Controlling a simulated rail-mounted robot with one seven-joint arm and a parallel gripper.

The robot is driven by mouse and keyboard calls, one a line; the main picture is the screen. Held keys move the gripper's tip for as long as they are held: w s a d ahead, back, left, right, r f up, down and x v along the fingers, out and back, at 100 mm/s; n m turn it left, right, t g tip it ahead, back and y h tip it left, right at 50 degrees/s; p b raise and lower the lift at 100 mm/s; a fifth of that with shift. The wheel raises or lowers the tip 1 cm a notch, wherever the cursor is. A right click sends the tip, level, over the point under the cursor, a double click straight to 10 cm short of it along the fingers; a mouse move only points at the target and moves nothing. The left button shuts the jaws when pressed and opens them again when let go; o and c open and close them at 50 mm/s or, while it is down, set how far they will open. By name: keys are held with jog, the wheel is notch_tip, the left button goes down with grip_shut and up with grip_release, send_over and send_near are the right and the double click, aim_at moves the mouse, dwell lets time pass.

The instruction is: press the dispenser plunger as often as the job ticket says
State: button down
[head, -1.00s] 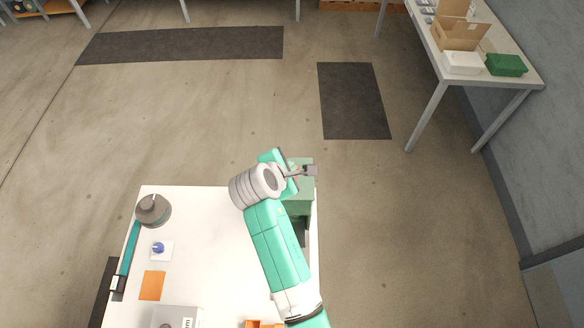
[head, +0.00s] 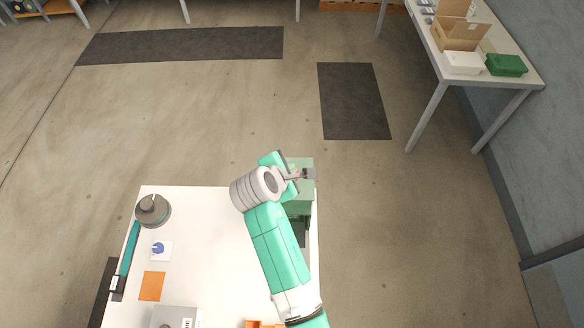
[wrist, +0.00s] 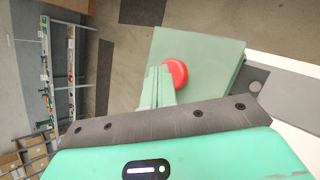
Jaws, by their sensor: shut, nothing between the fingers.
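The dispenser (head: 300,205) is a green box-shaped unit at the far right corner of the white table, partly hidden by my arm. In the wrist view its green top (wrist: 205,52) carries a round red plunger (wrist: 176,72). My gripper (wrist: 160,72) is shut and empty, with its pale green fingertips overlapping the plunger's left edge. I cannot tell whether they touch it. In the head view my gripper (head: 309,174) is over the dispenser's top. I cannot make out any job ticket writing.
The white table (head: 210,225) holds a grey round device (head: 153,210), a blue item (head: 158,248) on a white square, an orange square (head: 152,286) and a grey box (head: 175,318). A side table (head: 490,85) with boxes stands far right. Floor beyond is clear.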

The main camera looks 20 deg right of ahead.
jog(key=shift+f, duration=0.2)
jog(key=shift+r, duration=0.1)
jog(key=shift+r+p, duration=1.55)
jog(key=shift+p, duration=0.5)
notch_tip(320, 180, up, 5)
jog(key=p, duration=0.5)
